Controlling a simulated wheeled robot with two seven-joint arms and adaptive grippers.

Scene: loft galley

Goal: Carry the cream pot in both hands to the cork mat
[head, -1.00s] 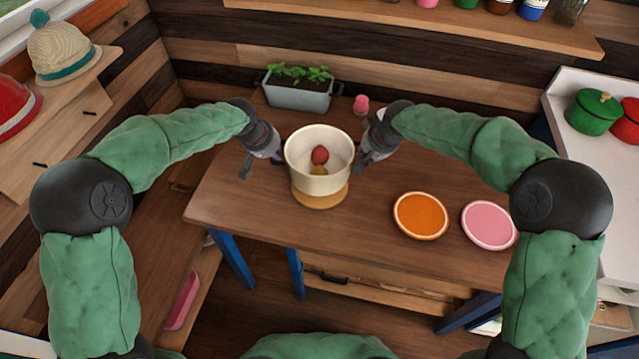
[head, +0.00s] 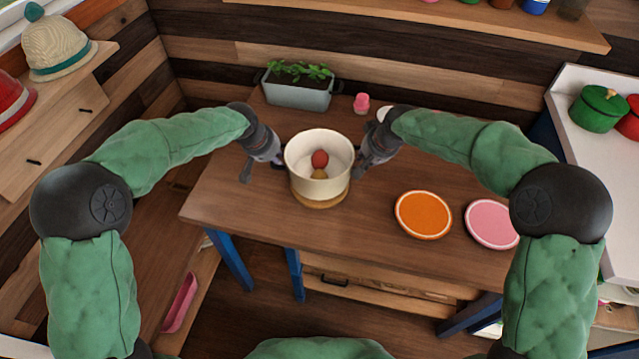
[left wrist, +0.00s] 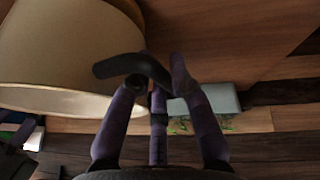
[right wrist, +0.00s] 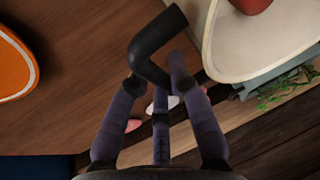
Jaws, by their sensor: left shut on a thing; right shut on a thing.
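The cream pot (head: 305,180) is upright, with a red round thing (head: 320,158) and a smaller brownish thing (head: 319,174) inside. It is over the round cork mat (head: 322,206), whose front rim shows below it; I cannot tell whether they touch. My left gripper (head: 279,161) is shut on the pot's left handle, a dark bar in the left wrist view (left wrist: 125,66). My right gripper (head: 362,165) is shut on the right handle, a dark bent bar in the right wrist view (right wrist: 150,45). The pot hides most of the mat.
An orange plate (head: 423,215) and a pink plate (head: 491,224) lie to the right on the wooden table (head: 250,215). A planter (head: 298,94) and a small pink thing (head: 361,103) stand behind. The table's front left is clear.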

